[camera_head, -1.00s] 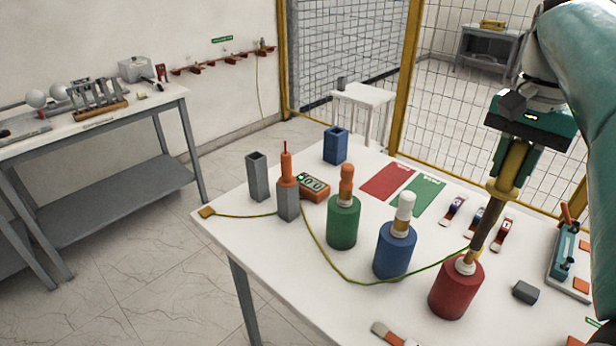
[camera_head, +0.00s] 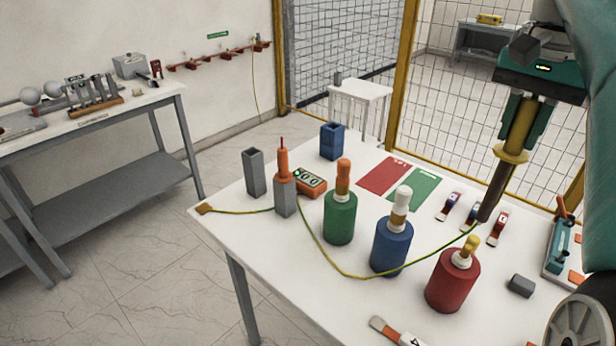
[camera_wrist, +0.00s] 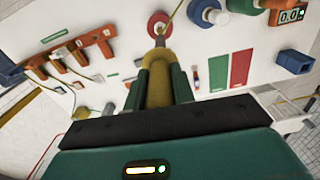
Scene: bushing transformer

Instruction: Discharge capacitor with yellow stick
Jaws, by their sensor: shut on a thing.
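My gripper (camera_head: 524,122) is shut on the yellow stick (camera_head: 513,153), which has a yellow flange and a dark lower rod. A green-yellow wire runs from its tip across the table to the table's left corner. The stick is tilted, its tip above and to the right of the red capacitor (camera_head: 453,281), apart from it in the head view. The red capacitor has a yellow top. The blue capacitor (camera_head: 391,246) has a white top and the green one (camera_head: 340,217) an orange top. In the wrist view the stick (camera_wrist: 160,88) sits between my green fingers, pointing towards the red capacitor (camera_wrist: 158,20).
A meter (camera_head: 310,184), grey holders, a blue holder (camera_head: 333,141), and red and green mats (camera_head: 412,190) lie on the white table (camera_head: 270,255). Small coloured items and a teal device (camera_head: 561,246) are at the right. A mesh fence stands behind.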

